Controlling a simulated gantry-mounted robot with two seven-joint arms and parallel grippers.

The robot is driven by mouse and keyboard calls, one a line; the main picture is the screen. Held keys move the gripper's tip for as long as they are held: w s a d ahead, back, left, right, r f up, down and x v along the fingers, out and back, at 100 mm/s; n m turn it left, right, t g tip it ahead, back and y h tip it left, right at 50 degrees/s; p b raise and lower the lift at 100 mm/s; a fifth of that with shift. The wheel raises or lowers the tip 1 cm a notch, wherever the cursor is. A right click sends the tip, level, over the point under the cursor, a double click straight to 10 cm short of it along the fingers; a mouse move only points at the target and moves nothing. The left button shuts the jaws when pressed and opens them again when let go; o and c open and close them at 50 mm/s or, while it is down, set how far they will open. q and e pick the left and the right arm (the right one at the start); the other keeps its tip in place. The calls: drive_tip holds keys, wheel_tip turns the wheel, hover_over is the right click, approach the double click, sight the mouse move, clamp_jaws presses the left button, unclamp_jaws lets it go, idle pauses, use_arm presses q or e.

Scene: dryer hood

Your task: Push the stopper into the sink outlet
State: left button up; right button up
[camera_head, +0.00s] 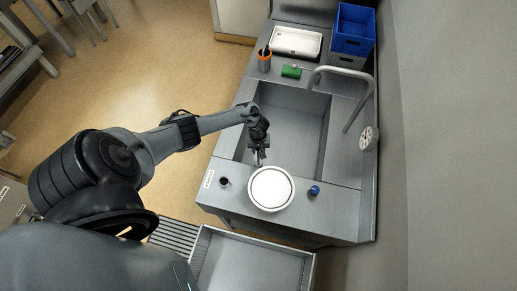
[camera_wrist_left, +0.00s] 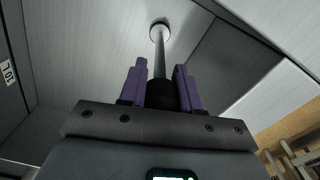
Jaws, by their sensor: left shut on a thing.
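My left gripper (camera_head: 260,153) is over the near end of the sink basin (camera_head: 297,125). In the left wrist view the purple fingers (camera_wrist_left: 160,67) are closed around the dark grip of a thin-rodded piece, which I take to be the stopper (camera_wrist_left: 159,50). Its metal rod runs away from the fingers to a small round disc with a pale rim. Whether that disc is the stopper's own end or a fitting on the metal behind it, I cannot tell. The sink outlet is not clearly visible in the head view. My right gripper is not in view.
A white round plate (camera_head: 270,188), a dark cup (camera_head: 224,182) and a small blue item (camera_head: 314,191) stand on the near counter. The tap (camera_head: 346,73) arches over the far right of the basin. A green sponge (camera_head: 291,72) and orange holder (camera_head: 265,62) stand beyond.

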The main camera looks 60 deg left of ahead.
use_arm(q)
drive_tip(key=shift+f, duration=0.35)
drive_tip(key=o, duration=1.1)
wheel_tip(320, 180, up, 11)
drive_tip(key=p, duration=0.3)
drive_tip(key=shift+f, duration=0.1)
